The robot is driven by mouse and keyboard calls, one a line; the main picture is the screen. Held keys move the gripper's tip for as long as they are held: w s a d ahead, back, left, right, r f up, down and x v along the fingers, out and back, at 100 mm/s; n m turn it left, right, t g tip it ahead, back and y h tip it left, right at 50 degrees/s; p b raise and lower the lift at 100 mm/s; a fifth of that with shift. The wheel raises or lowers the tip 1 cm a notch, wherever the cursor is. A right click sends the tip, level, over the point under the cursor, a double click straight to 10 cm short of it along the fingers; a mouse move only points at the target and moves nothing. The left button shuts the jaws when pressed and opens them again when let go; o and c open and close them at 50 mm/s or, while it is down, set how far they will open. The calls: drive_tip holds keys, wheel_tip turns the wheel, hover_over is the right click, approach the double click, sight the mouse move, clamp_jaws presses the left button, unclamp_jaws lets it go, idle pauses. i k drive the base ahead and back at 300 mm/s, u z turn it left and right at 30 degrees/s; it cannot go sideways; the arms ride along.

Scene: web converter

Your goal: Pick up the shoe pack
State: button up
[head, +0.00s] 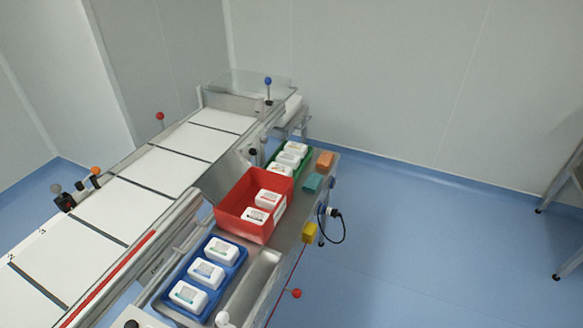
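White packs with small printed labels stand in three bins in the head view; the print is too small to tell which is the shoe pack. The blue bin (241,266) at the front holds three packs, one of them the nearest pack (188,295). The red bin (232,209) in the middle holds two, a rear pack (267,198) and a front pack (254,216). The green bin (304,168) at the back holds three, among them a front pack (280,170). My gripper is not in view.
A white conveyor (130,210) with dark cross bars runs along the left. On the metal shelf are an orange block (325,160), a teal block (312,182) and a yellow block (310,232). A black cable (343,228) hangs at the shelf's right. Blue floor (430,250) is clear there.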

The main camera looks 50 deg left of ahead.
sight(285, 170)
drive_tip(key=i, duration=2.15)
drive_tip(key=u, duration=3.15)
